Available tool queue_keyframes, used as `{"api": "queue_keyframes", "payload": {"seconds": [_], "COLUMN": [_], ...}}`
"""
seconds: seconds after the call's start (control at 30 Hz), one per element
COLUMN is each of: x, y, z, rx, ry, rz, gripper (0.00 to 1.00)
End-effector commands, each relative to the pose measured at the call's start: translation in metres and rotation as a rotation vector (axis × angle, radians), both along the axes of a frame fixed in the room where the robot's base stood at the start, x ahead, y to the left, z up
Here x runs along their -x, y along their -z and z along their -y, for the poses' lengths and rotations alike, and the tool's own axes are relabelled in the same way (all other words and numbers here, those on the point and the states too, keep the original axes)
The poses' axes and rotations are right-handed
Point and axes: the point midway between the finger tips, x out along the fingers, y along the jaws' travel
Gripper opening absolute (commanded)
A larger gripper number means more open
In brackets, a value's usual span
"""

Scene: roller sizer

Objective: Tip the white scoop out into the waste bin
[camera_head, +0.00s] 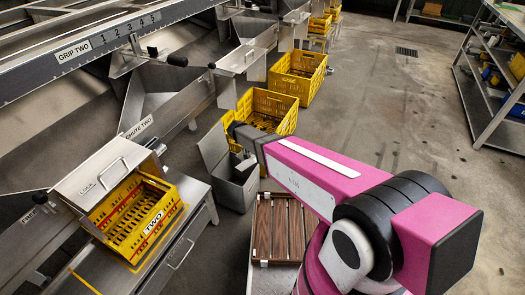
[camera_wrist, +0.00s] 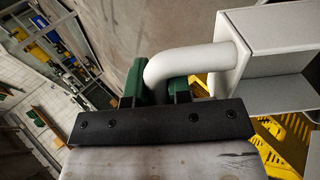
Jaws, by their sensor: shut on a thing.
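My gripper (camera_wrist: 155,82) has its green fingers shut on the curved handle of the white scoop (camera_wrist: 262,45). In the wrist view the scoop's box-shaped body is to the right of the fingers, on its side, with its open part toward the right. I see no contents in the visible part of its inside. In the head view my gripper (camera_head: 243,133) is above and close to a grey bin (camera_head: 240,193) with its lid raised, which looks like the waste bin. A small pale piece at the bin's top may be the scoop; my arm hides part of it.
A yellow crate (camera_head: 262,101) stands just behind the bin, another (camera_head: 298,72) farther back. A crate marked TWO (camera_head: 150,225) sits under the chute at left. A wooden slatted board (camera_head: 280,235) lies in front of the bin. The floor at right is free up to the shelving (camera_head: 490,85).

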Motion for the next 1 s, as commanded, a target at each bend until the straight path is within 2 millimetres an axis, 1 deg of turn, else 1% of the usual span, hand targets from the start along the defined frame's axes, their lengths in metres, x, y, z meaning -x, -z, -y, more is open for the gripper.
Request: {"api": "queue_keyframes", "payload": {"seconds": [0.67,1.0], "x": [0.002,0.003], "y": [-0.018,-0.024], "z": [-0.024,-0.037], "rx": [0.172,0.258], "ry": [-0.001,-0.001], "rz": [0.021,0.03], "gripper": [0.0,0.0]}}
